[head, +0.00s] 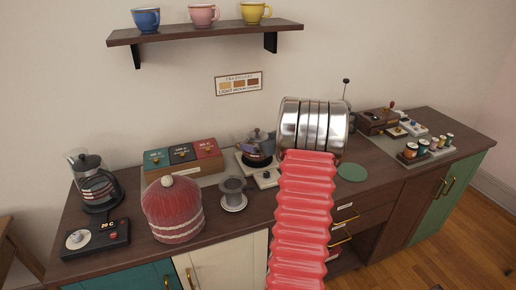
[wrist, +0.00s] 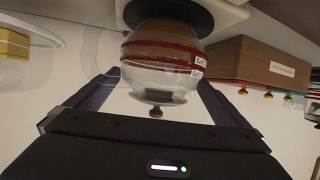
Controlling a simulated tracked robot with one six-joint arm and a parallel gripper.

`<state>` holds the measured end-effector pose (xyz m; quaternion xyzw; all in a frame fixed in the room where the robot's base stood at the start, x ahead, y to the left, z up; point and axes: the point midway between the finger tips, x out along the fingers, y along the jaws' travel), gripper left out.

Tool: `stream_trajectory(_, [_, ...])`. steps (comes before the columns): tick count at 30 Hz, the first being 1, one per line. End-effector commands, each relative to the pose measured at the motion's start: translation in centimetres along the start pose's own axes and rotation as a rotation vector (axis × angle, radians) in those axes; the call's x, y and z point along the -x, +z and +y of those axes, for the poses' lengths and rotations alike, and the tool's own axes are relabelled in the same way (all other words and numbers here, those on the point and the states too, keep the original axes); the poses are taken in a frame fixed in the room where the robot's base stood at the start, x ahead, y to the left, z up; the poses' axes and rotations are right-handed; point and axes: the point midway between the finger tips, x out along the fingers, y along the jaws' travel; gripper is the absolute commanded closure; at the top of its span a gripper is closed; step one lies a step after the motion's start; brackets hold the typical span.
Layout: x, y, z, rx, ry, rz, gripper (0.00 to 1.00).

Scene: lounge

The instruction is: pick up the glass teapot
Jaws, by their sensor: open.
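The glass teapot (head: 258,147) has a dark lid and stands on a pale warmer (head: 265,178) at the middle of the counter. My gripper (wrist: 157,88) is open, with one dark finger on each side of the teapot. I cannot tell whether either finger touches it.
A grey cup (head: 232,188) on a saucer and a red knitted cosy (head: 173,209) stand in front, left of the teapot. A green disc (head: 352,172) lies right. A shelf (head: 205,33) holds cups above.

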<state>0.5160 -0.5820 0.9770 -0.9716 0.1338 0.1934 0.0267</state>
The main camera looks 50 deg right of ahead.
Motion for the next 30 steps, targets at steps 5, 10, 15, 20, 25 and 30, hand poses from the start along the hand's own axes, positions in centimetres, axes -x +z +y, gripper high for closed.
stream_trajectory(5, [0.04, 0.0, 0.02, 0.0, 0.0, 0.0, 0.0])
stream_trajectory(10, [0.05, 0.0, 0.04, 0.0, 0.001, 0.0, 0.04])
stream_trajectory(15, [0.06, 0.02, 0.04, 0.0, 0.001, 0.0, 0.15])
stream_trajectory(20, [0.06, 0.05, 0.05, -0.001, 0.001, -0.001, 0.27])
stream_trajectory(25, [0.06, 0.08, 0.05, -0.001, 0.001, -0.001, 0.39])
stream_trajectory(30, [0.08, -0.04, 0.08, 0.0, 0.001, 0.001, 0.45])
